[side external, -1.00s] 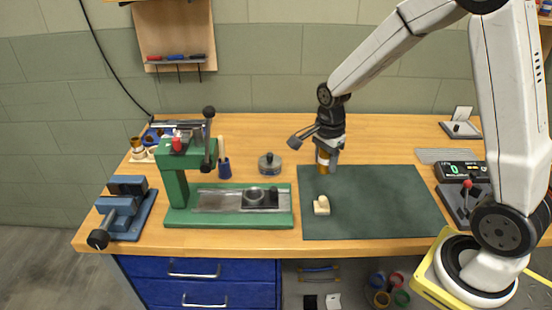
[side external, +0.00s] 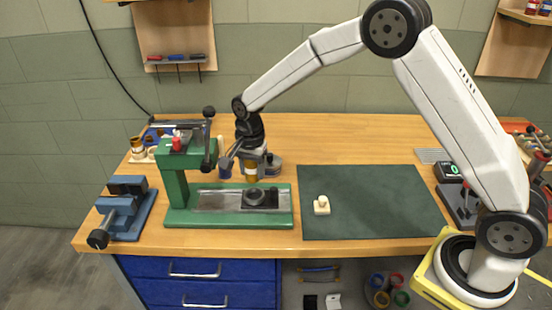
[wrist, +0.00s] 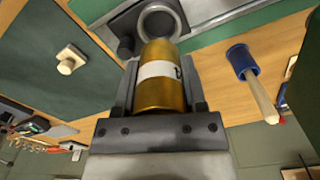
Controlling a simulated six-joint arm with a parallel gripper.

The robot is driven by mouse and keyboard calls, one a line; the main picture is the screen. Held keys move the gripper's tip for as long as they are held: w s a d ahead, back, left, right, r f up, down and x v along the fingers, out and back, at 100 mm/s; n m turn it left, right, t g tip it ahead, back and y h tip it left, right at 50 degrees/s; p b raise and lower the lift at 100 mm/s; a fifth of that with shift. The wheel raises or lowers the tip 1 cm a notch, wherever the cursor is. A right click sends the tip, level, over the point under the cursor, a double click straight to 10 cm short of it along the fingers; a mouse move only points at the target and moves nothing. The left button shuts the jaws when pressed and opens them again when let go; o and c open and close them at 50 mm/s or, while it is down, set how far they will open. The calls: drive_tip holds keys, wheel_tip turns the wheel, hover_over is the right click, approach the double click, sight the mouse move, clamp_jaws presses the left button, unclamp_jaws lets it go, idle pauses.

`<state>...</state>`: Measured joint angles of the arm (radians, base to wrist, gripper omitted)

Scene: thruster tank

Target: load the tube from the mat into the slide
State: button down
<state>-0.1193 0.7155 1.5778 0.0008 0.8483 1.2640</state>
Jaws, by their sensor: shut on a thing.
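My gripper (side external: 250,172) is shut on a gold tube with a white label band. The tube (wrist: 160,80) fills the middle of the wrist view between the two fingers, and it shows below my gripper in the side view (side external: 251,178). The slide (side external: 225,201) is a grey metal track on the green press base, with a dark block and round ring seat (side external: 256,196) at its right. The tube hangs above and just behind this seat. In the wrist view the ring (wrist: 162,20) lies just beyond the tube's far end. The dark green mat (side external: 385,215) is to the right.
The green press (side external: 175,185) with its lever stands left of the slide. A cream block (side external: 321,205) lies on the mat. A blue vise (side external: 127,210) is at far left. A blue-headed, wooden-handled tool (wrist: 243,62) and a round grey object (side external: 273,165) are near my gripper.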

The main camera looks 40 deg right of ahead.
sight(256, 199)
drive_tip(key=shift+f, duration=0.25)
drive_tip(key=shift+f, duration=3.05)
drive_tip(key=shift+s+f, duration=0.1)
drive_tip(key=shift+f, duration=0.1)
drive_tip(key=shift+c, duration=0.8)
unclamp_jaws()
drive_tip(key=shift+o, duration=0.5)
drive_tip(key=shift+s+d, duration=0.1)
drive_tip(key=shift+d, duration=0.05)
wheel_tip(256, 199, up, 9)
drive_tip(key=shift+w+a+f, duration=0.15)
drive_tip(key=shift+w+a, duration=0.1)
drive_tip(key=shift+w, duration=0.1)
